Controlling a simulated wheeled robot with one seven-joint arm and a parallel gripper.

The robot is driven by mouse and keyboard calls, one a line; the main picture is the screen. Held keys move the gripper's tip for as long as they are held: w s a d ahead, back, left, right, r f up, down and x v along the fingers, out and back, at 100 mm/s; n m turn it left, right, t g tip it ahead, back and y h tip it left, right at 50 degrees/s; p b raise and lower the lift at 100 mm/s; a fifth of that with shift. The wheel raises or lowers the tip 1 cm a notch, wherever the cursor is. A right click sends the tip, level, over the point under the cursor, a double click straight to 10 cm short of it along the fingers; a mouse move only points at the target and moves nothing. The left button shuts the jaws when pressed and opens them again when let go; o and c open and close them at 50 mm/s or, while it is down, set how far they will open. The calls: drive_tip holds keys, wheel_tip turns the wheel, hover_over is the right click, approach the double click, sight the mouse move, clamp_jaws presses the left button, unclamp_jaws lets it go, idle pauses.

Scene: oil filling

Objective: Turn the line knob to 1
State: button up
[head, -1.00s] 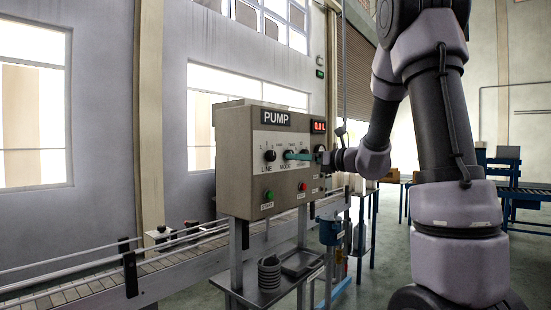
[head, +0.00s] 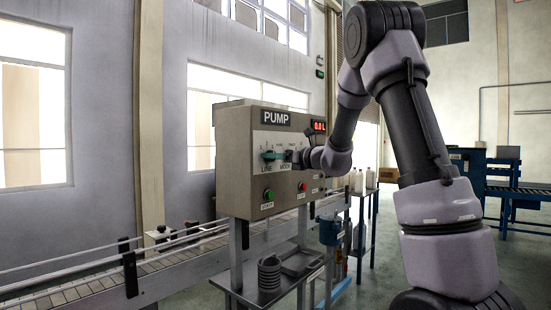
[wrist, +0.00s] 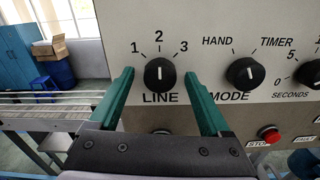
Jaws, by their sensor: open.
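The line knob (wrist: 160,75) is a black knob above the label LINE in the wrist view. Its white mark points straight up, at the 2; the 1 is at its upper left and the 3 at its upper right. My gripper (wrist: 158,73) is open, with one teal finger on each side of the knob and a gap visible on both sides. In the head view, my gripper (head: 271,155) is in front of the line knob and mostly hides it.
The mode knob (wrist: 245,74) is just right of my right finger, and the seconds knob (wrist: 310,74) is beyond it. A red stop button (wrist: 269,135) is lower right. The grey pump panel (head: 234,165) stands beside a conveyor (head: 190,253).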

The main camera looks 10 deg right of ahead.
clamp_jaws()
drive_tip(key=shift+n, duration=0.3)
drive_tip(key=n, duration=0.8)
drive_tip(key=shift+n, duration=0.3)
idle(0.4)
unclamp_jaws()
